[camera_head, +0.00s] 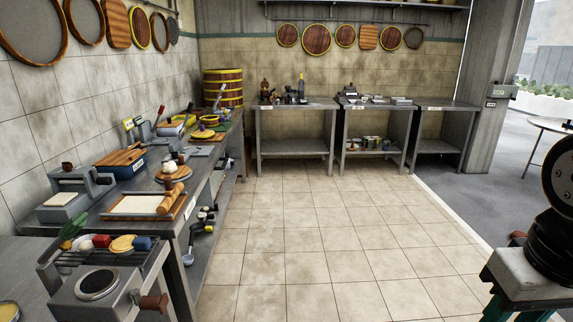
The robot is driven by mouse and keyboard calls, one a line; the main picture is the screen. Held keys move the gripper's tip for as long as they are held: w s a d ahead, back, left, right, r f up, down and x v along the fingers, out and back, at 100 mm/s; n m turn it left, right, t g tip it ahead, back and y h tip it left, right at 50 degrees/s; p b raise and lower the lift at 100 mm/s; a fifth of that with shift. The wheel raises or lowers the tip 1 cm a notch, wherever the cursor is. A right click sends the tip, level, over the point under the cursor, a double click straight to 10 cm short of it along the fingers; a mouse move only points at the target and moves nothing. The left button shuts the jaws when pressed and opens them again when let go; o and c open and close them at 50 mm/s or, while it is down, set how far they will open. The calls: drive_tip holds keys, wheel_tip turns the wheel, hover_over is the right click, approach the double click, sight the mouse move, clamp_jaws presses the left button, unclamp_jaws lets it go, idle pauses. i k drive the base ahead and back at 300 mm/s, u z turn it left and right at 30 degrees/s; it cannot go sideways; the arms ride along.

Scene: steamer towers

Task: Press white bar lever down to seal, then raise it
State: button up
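No bar lever in the camera_head view is clearly recognisable as the white one. A grey-white press-like device (66,196) stands on the left counter, with a pale bar (75,176) across its top and a dark knob above. The bar looks raised over the body, but its exact position is too small to tell. Farther along the counter, a small device (144,130) has a slanted lever with a red tip (161,110). My gripper is not in view; only parts that appear to be my arm show at the right edge.
The left counter (205,182) is crowded with a wooden-framed tray (133,206), a blue box with a wooden top (121,160) and other tools. A grey box with a round top plate (98,284) stands in front. Steel tables (295,103) line the back. The tiled floor (300,240) is clear.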

sight(223, 87)
drive_tip(key=z, duration=0.3)
drive_tip(key=i, duration=4.05)
drive_tip(key=u, duration=0.5)
drive_tip(key=i, duration=2)
drive_tip(key=u, duration=1.2)
drive_tip(key=i, duration=1.7)
drive_tip(key=u, duration=0.5)
